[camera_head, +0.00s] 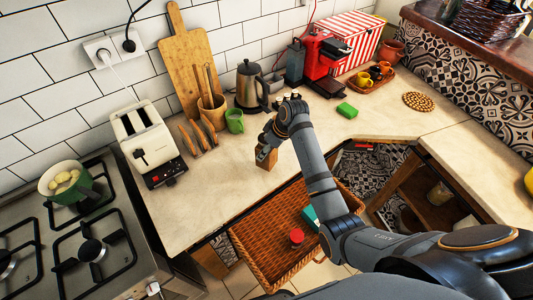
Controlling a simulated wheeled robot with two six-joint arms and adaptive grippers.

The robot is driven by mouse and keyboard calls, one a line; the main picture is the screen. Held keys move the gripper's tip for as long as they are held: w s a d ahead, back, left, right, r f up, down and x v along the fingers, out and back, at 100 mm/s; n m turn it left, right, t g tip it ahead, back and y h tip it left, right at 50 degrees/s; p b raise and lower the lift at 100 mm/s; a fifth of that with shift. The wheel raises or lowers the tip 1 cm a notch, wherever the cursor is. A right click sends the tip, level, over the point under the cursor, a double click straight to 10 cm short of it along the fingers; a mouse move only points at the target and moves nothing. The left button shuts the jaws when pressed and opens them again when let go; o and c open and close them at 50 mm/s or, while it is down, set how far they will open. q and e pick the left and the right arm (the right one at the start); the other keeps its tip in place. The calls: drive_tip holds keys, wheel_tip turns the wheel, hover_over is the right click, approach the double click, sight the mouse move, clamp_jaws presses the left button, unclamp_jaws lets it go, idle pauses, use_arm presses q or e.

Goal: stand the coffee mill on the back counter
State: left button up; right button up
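The coffee mill (264,158), of which a small brown wooden body shows, is upright near the front edge of the back counter (215,205). My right arm comes in from the lower right, and its gripper (268,138) is at the mill's top, seemingly closed around it. The gripper hides the mill's upper part. I cannot tell whether the mill's base touches the counter or is slightly above it. My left gripper is not in view.
A wicker basket (250,256) below the counter holds a red-lidded jar (296,237) and a teal box (311,217).

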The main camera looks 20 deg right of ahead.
drive_tip(key=f, duration=0.1)
drive_tip(key=f+p, duration=0.1)
drive_tip(key=shift+w+f+p, duration=0.25)
drive_tip(key=shift+f+p, duration=0.05)
drive_tip(key=shift+f, duration=0.45)
drive_tip(key=o, duration=1.6)
drive_tip(key=shift+f, duration=0.15)
drive_tip(key=shift+c, duration=0.2)
use_arm(q)
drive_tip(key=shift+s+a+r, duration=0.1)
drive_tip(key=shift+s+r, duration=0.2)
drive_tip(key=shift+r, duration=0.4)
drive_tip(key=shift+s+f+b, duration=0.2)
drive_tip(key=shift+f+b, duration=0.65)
drive_tip(key=shift+b, duration=0.05)
use_arm(e)
drive_tip(key=v, duration=1.2)
drive_tip(key=shift+s, duration=0.1)
